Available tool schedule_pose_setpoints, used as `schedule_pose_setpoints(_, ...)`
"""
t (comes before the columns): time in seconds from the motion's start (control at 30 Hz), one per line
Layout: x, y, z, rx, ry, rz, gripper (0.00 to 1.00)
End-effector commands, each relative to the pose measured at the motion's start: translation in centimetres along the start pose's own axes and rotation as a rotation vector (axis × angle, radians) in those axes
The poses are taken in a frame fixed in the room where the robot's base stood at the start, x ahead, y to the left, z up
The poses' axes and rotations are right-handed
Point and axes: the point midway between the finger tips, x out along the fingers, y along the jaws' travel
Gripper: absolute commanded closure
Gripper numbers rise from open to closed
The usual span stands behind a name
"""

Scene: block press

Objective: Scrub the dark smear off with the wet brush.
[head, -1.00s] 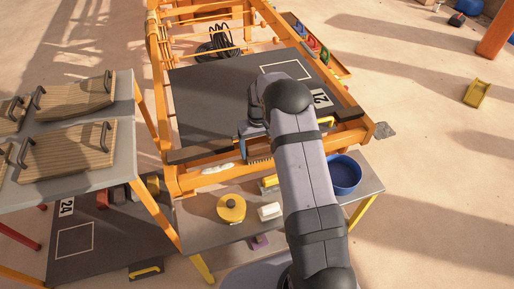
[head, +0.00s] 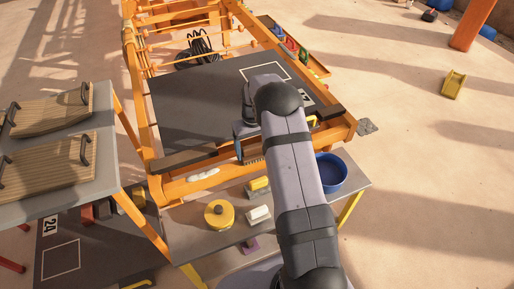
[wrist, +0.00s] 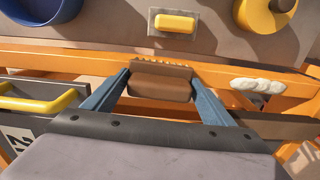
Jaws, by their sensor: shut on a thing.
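My gripper (wrist: 158,88) shows in the wrist view with its two blue fingers closed on a brown brush (wrist: 160,86). The brush's bristles (wrist: 160,67) point away from my wrist, toward the orange front beam (wrist: 80,60). In the head view my gripper (head: 248,142) is at the front edge of the dark board (head: 195,110), partly hidden by my arm. The bristles show just above or against the front beam; I cannot tell whether they touch. I cannot make out the dark smear with certainty.
White lumps (head: 203,175) lie on the beam. A grey table (head: 60,195) with wooden boards stands left.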

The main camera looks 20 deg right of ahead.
Motion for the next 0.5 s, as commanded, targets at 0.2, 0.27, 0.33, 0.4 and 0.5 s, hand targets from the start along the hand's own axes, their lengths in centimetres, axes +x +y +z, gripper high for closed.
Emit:
schedule_pose_setpoints(0.2, 0.0, -2.1, 0.1, -0.002, -0.001, -0.001, 0.47)
schedule_pose_setpoints(0.27, 0.0, -2.7, 0.1, -0.001, -0.001, -0.001, 0.47)
schedule_pose_setpoints(0.33, 0.0, -3.3, 0.1, -0.002, -0.001, -0.001, 0.47)
schedule_pose_setpoints(0.4, 0.0, -4.0, 0.2, -0.002, -0.002, -0.001, 0.47)
schedule_pose_setpoints(0.5, 0.0, -4.8, 0.2, -0.001, -0.002, -0.001, 0.47)
